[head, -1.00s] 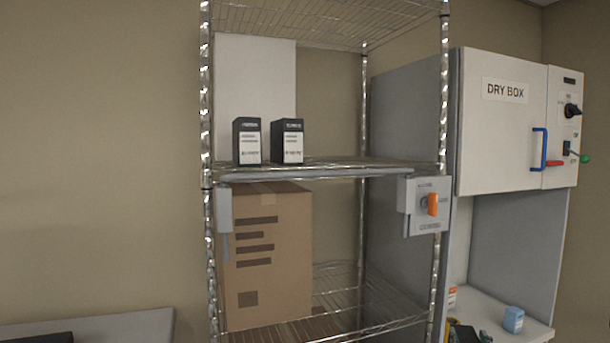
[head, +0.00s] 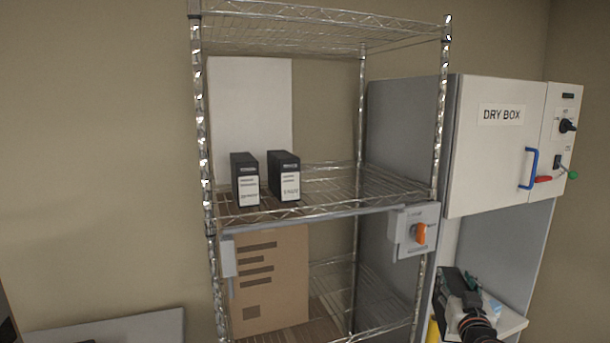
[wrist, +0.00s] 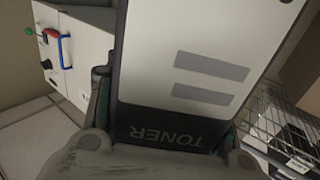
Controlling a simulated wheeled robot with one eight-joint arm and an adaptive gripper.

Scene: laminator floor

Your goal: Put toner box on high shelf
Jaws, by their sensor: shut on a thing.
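My gripper (wrist: 165,112) is shut on the toner box (wrist: 215,60), a dark box with a pale label panel, two grey bars and the upside-down word TONER. The fingers lie along its two sides. In the head view my gripper (head: 466,300) is at the lower right, in front of the dry box counter and right of the rack; the box's outline is hard to make out there. The wire rack has a top shelf (head: 300,14), empty where seen, and a shelf below it (head: 345,187) with two black, white-labelled boxes (head: 244,180) (head: 284,176) at its left.
A white panel (head: 250,105) stands behind the black boxes. A cardboard carton (head: 270,280) is on the shelf beneath. A grey switch box (head: 414,230) with an orange knob hangs at the right front post. The dry box (head: 500,145) stands close on the right. The middle shelf's right side is clear.

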